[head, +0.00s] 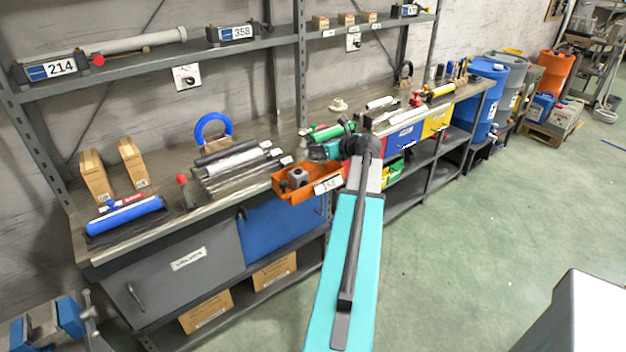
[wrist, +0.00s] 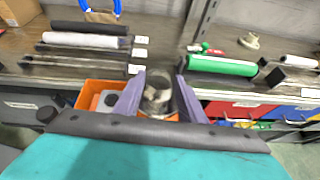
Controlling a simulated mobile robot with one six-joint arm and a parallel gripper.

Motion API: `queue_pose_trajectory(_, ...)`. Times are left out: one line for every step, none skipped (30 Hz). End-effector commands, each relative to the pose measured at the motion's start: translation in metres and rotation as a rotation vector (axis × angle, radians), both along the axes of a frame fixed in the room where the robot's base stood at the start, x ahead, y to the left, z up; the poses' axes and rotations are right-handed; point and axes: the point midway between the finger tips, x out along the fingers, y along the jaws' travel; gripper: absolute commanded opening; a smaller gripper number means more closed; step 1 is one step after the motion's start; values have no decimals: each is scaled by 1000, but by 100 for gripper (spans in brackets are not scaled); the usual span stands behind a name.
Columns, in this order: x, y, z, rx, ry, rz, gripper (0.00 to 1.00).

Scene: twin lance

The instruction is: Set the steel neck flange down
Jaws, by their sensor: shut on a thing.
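My gripper (wrist: 160,82) shows in the wrist view with its two purple fingers on either side of a round grey metal piece, the steel neck flange (wrist: 158,97). The fingers are shut on it. The flange is over or inside an orange bin (wrist: 92,94); I cannot tell whether it touches the bin's floor. In the head view the orange bin (head: 279,187) is at the front edge of the workbench, with a number label on its front. My arm covers the bin's right part and the fingers there, so the flange is not clearly seen.
A grey block-like part (head: 297,177) sits in the bin's left part. Metal bars (head: 232,165) lie left of it on the bench (head: 165,210). A green cylinder (wrist: 222,66) and a pale flanged piece (head: 338,105) are behind and to the right. Shelf uprights stand behind.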

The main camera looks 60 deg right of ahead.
Motion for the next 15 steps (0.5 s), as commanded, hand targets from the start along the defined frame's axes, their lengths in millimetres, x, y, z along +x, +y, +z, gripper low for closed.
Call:
queue_pose_trajectory(0, -1, -1, 0, -2, -1, 0)
queue_pose_trajectory(0, -1, -3, 0, -2, -1, 0)
queue_pose_trajectory(-1, -1, -6, 1, -2, -2, 0)
queue_pose_trajectory(-1, -1, -9, 1, -1, -2, 0)
queue_pose_trajectory(-1, -1, -12, 2, -2, -2, 0)
queue_pose_trajectory(-1, -1, -17, 2, -1, -2, 0)
queue_pose_trajectory(-1, -1, -20, 1, -1, -2, 0)
queue_pose_trajectory(-1, -1, -23, 1, -2, -3, 0)
queue_pose_trajectory(-1, -1, -28, 2, -3, -4, 0)
queue_pose_trajectory(-1, -1, -32, 3, -2, -3, 0)
queue_pose_trajectory(-1, -1, -36, 2, -2, -2, 0)
queue_pose_trajectory(-1, -1, -40, 2, -2, -2, 0)
queue_pose_trajectory(-1, -1, -43, 2, -2, -2, 0)
queue_pose_trajectory(-1, -1, -46, 2, -2, -2, 0)
queue_pose_trajectory(-1, -1, -50, 2, -2, -2, 0)
